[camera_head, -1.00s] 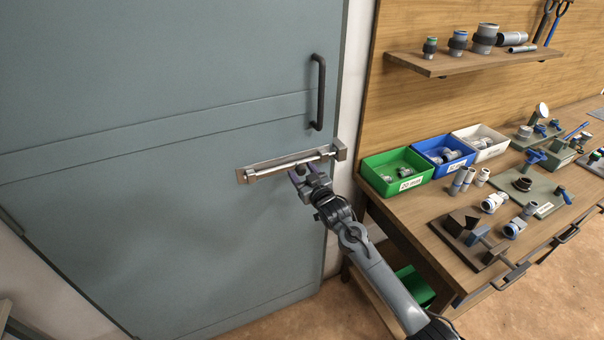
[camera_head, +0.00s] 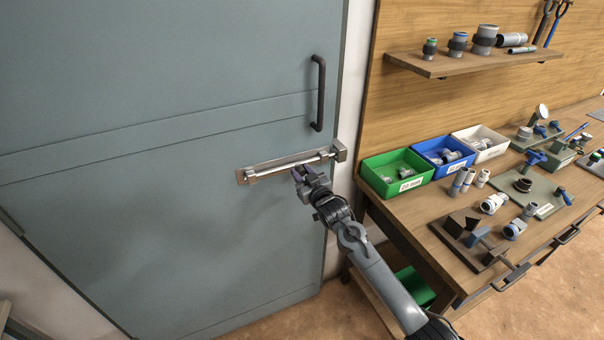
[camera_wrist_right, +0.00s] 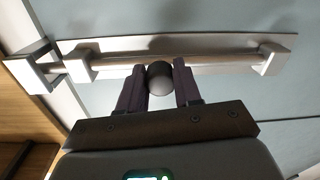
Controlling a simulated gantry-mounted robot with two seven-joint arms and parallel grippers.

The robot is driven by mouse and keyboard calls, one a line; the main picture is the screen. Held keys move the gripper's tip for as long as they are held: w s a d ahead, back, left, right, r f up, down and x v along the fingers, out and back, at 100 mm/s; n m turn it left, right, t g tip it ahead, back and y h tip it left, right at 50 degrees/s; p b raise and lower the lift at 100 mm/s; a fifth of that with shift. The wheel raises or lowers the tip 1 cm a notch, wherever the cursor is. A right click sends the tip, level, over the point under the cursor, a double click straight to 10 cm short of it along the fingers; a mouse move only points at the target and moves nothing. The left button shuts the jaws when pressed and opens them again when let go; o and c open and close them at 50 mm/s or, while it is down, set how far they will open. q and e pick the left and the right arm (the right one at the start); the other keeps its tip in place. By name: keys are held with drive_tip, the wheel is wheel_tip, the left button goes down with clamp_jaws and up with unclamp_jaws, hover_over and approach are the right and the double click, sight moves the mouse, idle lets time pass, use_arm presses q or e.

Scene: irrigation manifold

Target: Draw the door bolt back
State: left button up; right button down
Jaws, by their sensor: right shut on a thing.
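The door bolt (camera_head: 285,165) is a pale metal rod on a long plate, mounted level on the blue-grey door (camera_head: 150,90). In the wrist view the rod (camera_wrist_right: 215,66) runs through brackets, and its left end reaches into the keeper (camera_wrist_right: 35,68) on the frame. The same keeper (camera_head: 340,151) shows in the head view. A dark round knob (camera_wrist_right: 160,78) stands out from the rod. My right gripper (camera_head: 299,173) is at the bolt, its purple fingers (camera_wrist_right: 158,88) shut on the knob from both sides. My left gripper is not in view.
A black door handle (camera_head: 319,92) is above the bolt's right end. To the right, a workbench (camera_head: 440,205) holds a green bin (camera_head: 378,185), a blue bin (camera_head: 425,148), a white bin (camera_head: 497,150) and pipe fittings. The door left of the bolt is clear.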

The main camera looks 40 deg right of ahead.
drive_tip(key=a+p, duration=0.1)
drive_tip(key=a, duration=0.1)
drive_tip(key=w+a+p, duration=0.1)
drive_tip(key=a, duration=0.2)
drive_tip(key=shift+w+a, duration=0.1)
drive_tip(key=c, duration=1.2)
unclamp_jaws()
drive_tip(key=o, duration=0.4)
drive_tip(key=shift+w+a, duration=0.1)
drive_tip(key=shift+a, duration=0.1)
drive_tip(key=shift+d, duration=0.1)
drive_tip(key=p, duration=0.1)
approach(281, 170)
drive_tip(key=shift+v, duration=2.35)
drive_tip(key=shift+f, duration=0.1)
